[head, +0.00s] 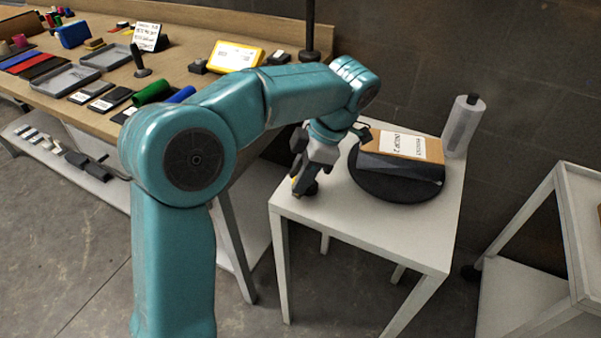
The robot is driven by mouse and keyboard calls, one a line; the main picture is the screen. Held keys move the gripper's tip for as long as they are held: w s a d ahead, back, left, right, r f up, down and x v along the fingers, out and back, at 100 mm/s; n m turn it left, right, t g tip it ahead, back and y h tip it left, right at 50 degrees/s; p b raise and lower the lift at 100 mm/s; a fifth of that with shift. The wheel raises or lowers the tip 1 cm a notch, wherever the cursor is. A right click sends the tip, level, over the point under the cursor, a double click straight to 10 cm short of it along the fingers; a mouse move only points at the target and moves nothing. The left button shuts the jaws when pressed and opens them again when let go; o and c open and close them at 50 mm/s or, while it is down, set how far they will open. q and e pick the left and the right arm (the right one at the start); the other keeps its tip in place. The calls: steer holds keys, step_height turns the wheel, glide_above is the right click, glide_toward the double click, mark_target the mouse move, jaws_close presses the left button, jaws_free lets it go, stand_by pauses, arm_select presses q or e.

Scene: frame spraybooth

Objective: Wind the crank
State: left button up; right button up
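My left arm reaches in from the left over a small white table (353,226). Its gripper (305,183) points down at the table's left corner. A dark round turntable (398,189) stands on the table, just right of the gripper, with a brown and dark box (400,147) bearing a white label on it. A small dark part shows at the gripper's fingertips. It may be the crank's knob, but the gripper hides most of it. I cannot tell whether the fingers are closed on it. My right gripper is not in view.
A grey-white cylinder with a dark top (462,125) stands at the table's back right corner. A long wooden bench (190,38) with trays, rolls and a yellow-framed sign (235,56) runs along the back left. A white cart (565,245) stands at the right.

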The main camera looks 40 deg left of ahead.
arm_select(q)
steer(key=shift+o, duration=1.1)
steer(key=p+v, duration=0.7)
steer(key=v, duration=0.9)
steer(key=shift+r, duration=0.2)
steer(key=shift+w, duration=0.15)
